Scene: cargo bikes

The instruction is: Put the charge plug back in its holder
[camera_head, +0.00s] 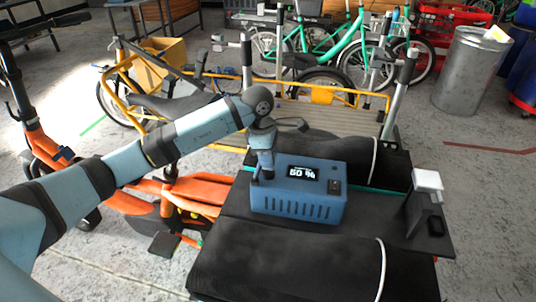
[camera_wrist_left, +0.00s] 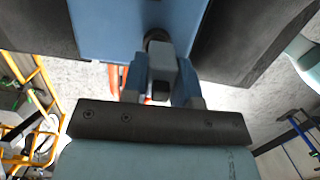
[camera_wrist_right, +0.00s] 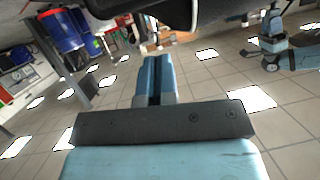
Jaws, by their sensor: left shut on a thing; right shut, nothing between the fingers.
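My left gripper (camera_head: 264,160) reaches down to the box's left end. In the left wrist view its fingers (camera_wrist_left: 160,85) are shut on a small grey block, which looks like the charge plug (camera_wrist_left: 160,80). Just beyond the plug, a round black fitting (camera_wrist_left: 157,37) sits at the blue box's face; it may be the holder. I cannot tell whether the plug is seated in it. My right gripper (camera_wrist_right: 158,80) is shut and empty, outside the head view.
A pale block on a dark stand (camera_head: 427,183) is at the platform's right end. Black padded bags (camera_head: 290,262) lie in front of and behind the box. An orange scooter (camera_head: 190,190) is at left, a yellow-framed cargo bike (camera_head: 330,95) behind, a metal bin (camera_head: 466,72) at right.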

